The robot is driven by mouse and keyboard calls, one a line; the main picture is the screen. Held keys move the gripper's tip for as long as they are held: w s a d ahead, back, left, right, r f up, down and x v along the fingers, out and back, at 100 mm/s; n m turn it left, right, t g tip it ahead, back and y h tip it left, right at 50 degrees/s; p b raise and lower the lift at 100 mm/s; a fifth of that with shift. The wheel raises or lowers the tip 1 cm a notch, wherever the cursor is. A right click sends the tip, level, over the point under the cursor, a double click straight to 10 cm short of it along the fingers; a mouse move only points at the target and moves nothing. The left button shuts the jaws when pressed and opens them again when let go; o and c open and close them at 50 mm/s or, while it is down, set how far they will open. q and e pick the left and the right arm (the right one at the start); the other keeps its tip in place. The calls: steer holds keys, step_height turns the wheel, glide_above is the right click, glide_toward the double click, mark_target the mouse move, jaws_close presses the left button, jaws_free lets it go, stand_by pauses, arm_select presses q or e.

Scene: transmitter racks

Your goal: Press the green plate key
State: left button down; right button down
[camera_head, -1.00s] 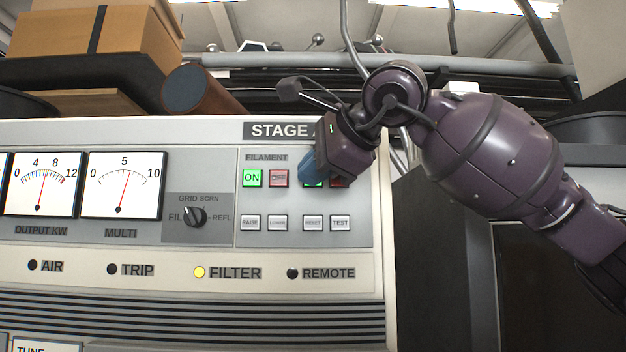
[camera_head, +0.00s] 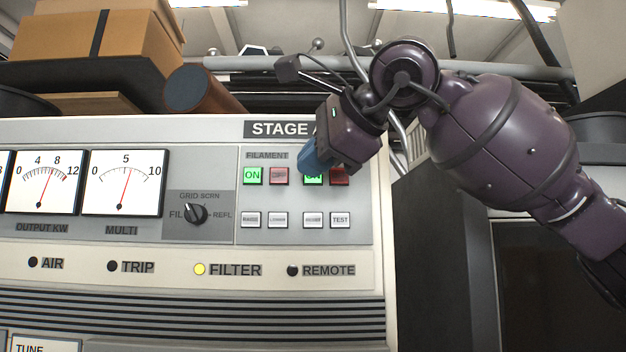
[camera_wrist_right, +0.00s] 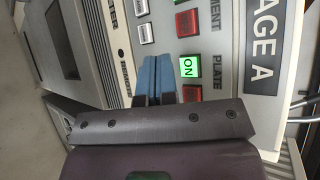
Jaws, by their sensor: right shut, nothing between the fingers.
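The green plate key (camera_head: 313,179) is on the STAGE A panel, right of the filament keys; my right fingertips hide its upper part in the head view. In the right wrist view the green plate key (camera_wrist_right: 189,67) shows fully, lit and marked ON, near the PLATE label. A red key (camera_head: 339,177) sits beside it. My right gripper (camera_head: 314,158) has its blue fingers shut and empty, just above and in front of the key. In the right wrist view the shut right gripper (camera_wrist_right: 155,78) is left of the key and appears apart from it. My left gripper is not in view.
The lit green filament ON key (camera_head: 252,176) and a red OFF key (camera_head: 279,176) are to the left. Grey keys, including TEST (camera_head: 340,220), are below. A rotary knob (camera_head: 195,214) and meters are farther left.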

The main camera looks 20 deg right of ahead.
steer(key=shift+s+a, duration=0.15)
steer(key=shift+s, duration=0.4)
steer(key=shift+s+a, duration=0.15)
steer(key=shift+s, duration=0.35)
